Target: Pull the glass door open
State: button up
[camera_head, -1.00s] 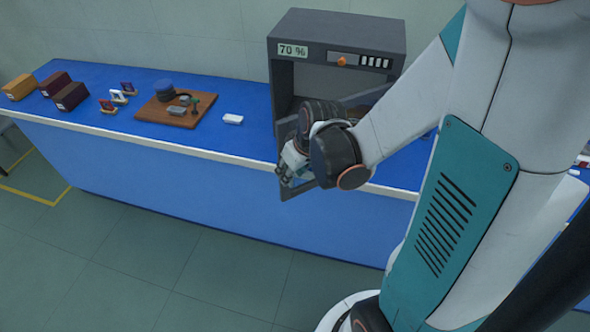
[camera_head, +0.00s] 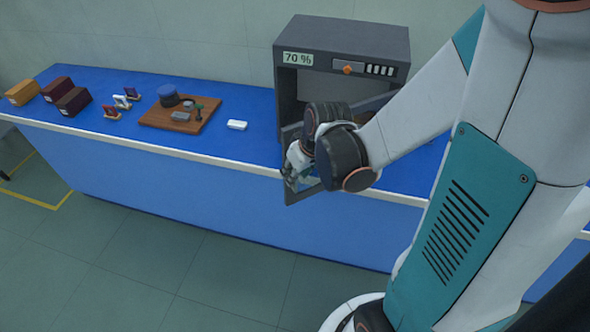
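The grey cabinet (camera_head: 341,36) with a "70 %" label and an orange knob stands on the blue bench. Its glass door (camera_head: 304,194) shows in part behind and below my gripper, swung out past the bench's front edge; a dark-framed slanted panel also shows right of my wrist. My gripper (camera_head: 290,180) is at the near part of the door frame, in front of the cabinet. My wrist hides most of the door and any handle. The fingertips are small and partly hidden, so I cannot tell whether they grip the door.
On the blue bench (camera_head: 225,157), left of the cabinet, lie a small white block (camera_head: 237,125) and a wooden board (camera_head: 155,119) with several small items. Dark and orange boxes (camera_head: 73,101) stand at the far left. The floor in front is clear.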

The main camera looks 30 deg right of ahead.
jog(key=a+p+v, duration=0.1)
jog(key=p+v, duration=0.9)
jog(key=v, duration=0.3)
jog(key=shift+s+d+r+p, duration=0.25)
jog(key=shift+d+r+p, duration=0.15)
jog(key=shift+d, duration=0.1)
dwell(0.5)
jog(key=shift+f, duration=0.1)
